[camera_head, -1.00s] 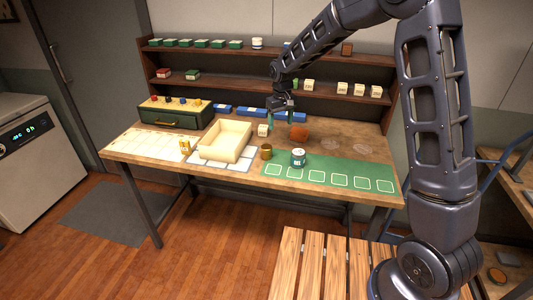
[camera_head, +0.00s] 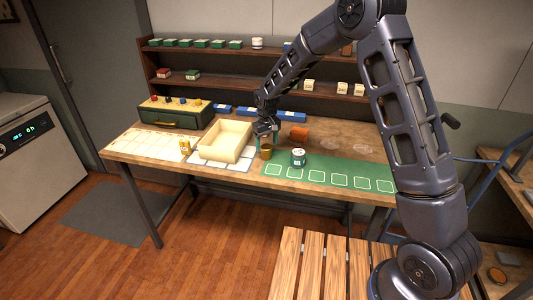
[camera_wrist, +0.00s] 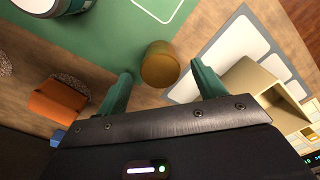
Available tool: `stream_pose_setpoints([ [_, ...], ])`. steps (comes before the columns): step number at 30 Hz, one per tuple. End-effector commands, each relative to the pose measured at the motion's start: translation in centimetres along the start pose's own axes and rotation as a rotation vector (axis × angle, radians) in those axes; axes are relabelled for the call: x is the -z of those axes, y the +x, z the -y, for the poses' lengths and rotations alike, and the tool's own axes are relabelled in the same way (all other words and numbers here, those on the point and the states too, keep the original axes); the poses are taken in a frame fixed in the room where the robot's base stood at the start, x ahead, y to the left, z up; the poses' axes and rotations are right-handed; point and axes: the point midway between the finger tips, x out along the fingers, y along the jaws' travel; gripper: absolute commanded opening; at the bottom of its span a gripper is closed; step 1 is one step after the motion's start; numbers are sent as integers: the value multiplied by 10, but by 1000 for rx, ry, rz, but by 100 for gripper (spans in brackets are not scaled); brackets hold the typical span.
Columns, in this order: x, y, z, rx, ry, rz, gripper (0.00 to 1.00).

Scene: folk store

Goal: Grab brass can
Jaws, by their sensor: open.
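The brass can (camera_head: 266,153) stands upright on the wooden table, between the cream tray and the green mat. In the wrist view the brass can (camera_wrist: 160,64) shows in the gap between my two green fingertips, slightly beyond them. My gripper (camera_head: 266,142) is open, just above and behind the can in the head view; it also shows in the wrist view (camera_wrist: 160,72). Nothing is held. I cannot tell whether a finger touches the can.
A green-and-white can (camera_head: 298,158) stands close by on the green mat (camera_head: 330,172). The cream tray (camera_head: 222,155) is close on the left, with a yellow can (camera_head: 185,146) beyond. Shelves (camera_head: 225,80) rise behind.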

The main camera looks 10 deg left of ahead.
Motion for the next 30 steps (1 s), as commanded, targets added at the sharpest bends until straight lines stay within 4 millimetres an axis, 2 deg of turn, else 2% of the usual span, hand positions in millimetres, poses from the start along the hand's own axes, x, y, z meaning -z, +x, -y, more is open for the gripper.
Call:
stream_pose_setpoints([
  [10,0,43,1,0,-1,2,69],
  [18,1,47,1,0,0,1,69],
  [26,1,47,1,0,0,1,18],
  [30,1,46,1,0,0,0,18],
])
